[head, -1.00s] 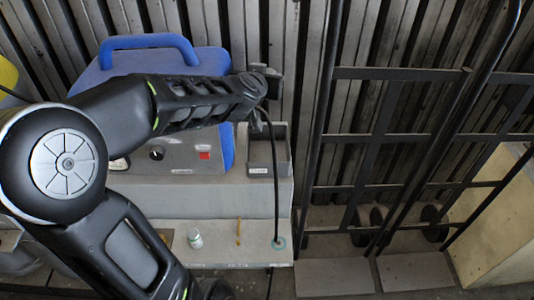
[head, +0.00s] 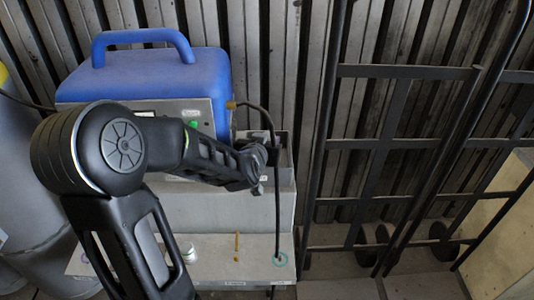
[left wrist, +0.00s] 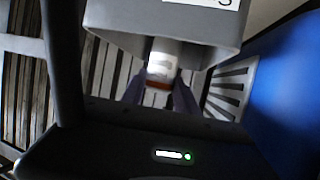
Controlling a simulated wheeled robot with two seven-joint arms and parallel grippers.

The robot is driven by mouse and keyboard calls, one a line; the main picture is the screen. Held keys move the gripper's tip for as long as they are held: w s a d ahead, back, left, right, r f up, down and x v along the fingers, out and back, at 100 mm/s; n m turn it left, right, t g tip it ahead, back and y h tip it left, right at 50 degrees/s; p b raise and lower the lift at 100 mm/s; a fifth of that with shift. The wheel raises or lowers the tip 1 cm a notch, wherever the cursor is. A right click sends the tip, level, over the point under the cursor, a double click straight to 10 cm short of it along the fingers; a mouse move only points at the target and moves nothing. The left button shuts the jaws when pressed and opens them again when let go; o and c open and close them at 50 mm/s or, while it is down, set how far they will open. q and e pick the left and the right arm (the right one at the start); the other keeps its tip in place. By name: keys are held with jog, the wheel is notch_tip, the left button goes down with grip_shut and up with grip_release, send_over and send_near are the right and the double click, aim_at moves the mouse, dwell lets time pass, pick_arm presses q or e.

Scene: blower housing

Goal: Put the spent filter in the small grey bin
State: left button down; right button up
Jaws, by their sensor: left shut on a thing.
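My left gripper (head: 258,172) is at the small grey bin (head: 283,140), at the front of it in the head view, and covers part of it. In the left wrist view my left gripper (left wrist: 162,90) is shut on a short white cylinder with an orange end, which I take as the spent filter (left wrist: 163,62). The grey bin (left wrist: 120,22), with a white label, fills the top of that view close to the filter. I cannot tell whether the filter is inside the bin's rim or only beside it. In the head view the filter is hidden. My right gripper is not in view.
The blue blower housing (head: 150,78) stands left of the bin. A white bottle (head: 188,252) and an amber stick (head: 237,243) stand there. A black rack (head: 400,140) is at right.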

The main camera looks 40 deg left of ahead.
pick_arm(q)
jog(key=shift+f, duration=2.1)
jog(key=shift+b, duration=0.3)
jog(key=shift+f, duration=0.25)
jog(key=c, duration=0.9)
grip_release()
jog(key=shift+r, duration=0.1)
jog(key=shift+r, duration=0.1)
